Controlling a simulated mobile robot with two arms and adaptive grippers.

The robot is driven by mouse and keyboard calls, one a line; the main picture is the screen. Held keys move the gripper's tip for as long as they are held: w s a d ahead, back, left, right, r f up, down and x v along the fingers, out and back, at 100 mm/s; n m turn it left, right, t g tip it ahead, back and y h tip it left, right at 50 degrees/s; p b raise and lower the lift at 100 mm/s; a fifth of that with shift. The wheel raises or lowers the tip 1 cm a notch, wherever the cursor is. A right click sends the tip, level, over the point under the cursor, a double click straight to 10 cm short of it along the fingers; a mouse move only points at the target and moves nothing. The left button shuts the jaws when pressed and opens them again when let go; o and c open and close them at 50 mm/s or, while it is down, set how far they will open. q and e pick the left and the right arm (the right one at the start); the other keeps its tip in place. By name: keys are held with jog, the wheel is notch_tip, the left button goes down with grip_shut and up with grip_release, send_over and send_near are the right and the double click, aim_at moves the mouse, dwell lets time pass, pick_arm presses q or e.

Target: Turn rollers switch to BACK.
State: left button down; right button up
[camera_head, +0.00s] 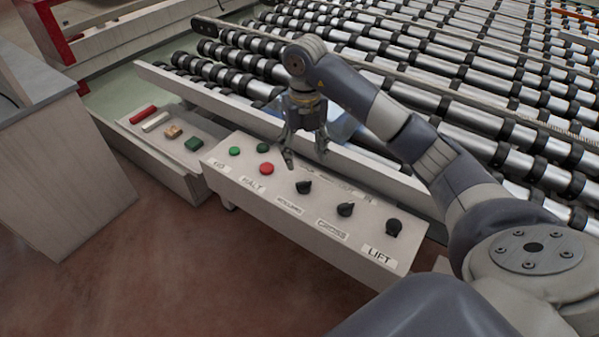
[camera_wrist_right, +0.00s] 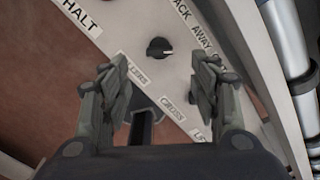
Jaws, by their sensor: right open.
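The rollers switch (camera_head: 303,187) is a black rotary knob on the white sloped control panel (camera_head: 330,260), above a label reading ROLLERS. In the right wrist view the switch (camera_wrist_right: 159,47) has a pale pointer mark towards the right. My right gripper (camera_head: 306,160) is open, pointing down above the panel near this switch. In the right wrist view the switch shows beyond the open fingers (camera_wrist_right: 162,78), roughly centred between them, and nothing is held. Position lettering above the switch is partly cut off; "ACK AWAY" is readable. My left gripper is not in view.
The CROSS knob (camera_head: 345,209) and LIFT knob (camera_head: 394,227) are to the right on the panel. Green buttons (camera_head: 234,151) and a red button (camera_head: 266,168) are to the left. A roller conveyor (camera_head: 480,75) lies behind. A ledge (camera_head: 165,150) holds several small blocks.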

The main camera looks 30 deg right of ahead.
jog(key=p, duration=0.1)
send_over(304, 182)
notch_tip(304, 182, down, 5)
jog(key=shift+s+r, duration=0.1)
jog(key=shift+s, duration=0.05)
jog(key=f, duration=0.2)
jog(key=shift+w+f+p, duration=0.2)
jog(key=shift+f+p, duration=0.15)
jog(key=shift+p, duration=0.05)
jog(key=shift+f, duration=0.85)
jog(key=shift+c, duration=0.5)
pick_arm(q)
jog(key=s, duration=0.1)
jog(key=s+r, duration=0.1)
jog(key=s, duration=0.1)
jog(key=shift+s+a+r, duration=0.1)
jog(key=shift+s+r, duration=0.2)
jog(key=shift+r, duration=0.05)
pick_arm(e)
jog(key=c, duration=1)
